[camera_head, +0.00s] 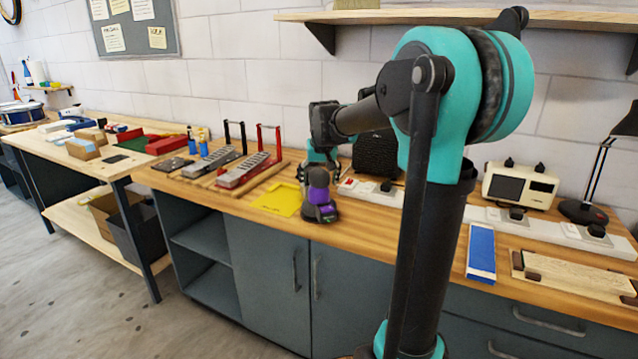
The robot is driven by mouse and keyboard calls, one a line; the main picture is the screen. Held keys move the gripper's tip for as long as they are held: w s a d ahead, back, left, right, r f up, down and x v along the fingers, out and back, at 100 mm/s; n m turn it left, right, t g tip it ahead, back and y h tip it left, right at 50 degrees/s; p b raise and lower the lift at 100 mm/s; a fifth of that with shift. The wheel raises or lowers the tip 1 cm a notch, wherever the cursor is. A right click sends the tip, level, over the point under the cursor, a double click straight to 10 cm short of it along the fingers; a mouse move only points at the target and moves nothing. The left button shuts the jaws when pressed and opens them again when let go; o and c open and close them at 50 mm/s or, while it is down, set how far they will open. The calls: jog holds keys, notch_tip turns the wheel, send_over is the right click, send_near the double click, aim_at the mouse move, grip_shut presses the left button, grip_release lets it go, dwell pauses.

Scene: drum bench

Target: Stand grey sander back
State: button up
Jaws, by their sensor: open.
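The sander (320,196), dark grey with purple parts, stands upright on the wooden bench top (376,212) near its front edge. It is just right of a yellow mat (279,199). My gripper (318,168) is at the top of the sander or just behind it, small and partly hidden. It is open. I cannot tell whether its fingers touch the sander.
Two grey tools with red and black handles (246,171) lie left of the mat. A black box (377,155) and white power strip (372,191) stand behind. A blue block (481,249) lies to the right. Bare bench lies in front of the power strip.

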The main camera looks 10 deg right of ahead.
jog(key=v, duration=1.2)
jog(key=shift+r, duration=0.2)
jog(key=shift+c, duration=0.5)
dwell(0.9)
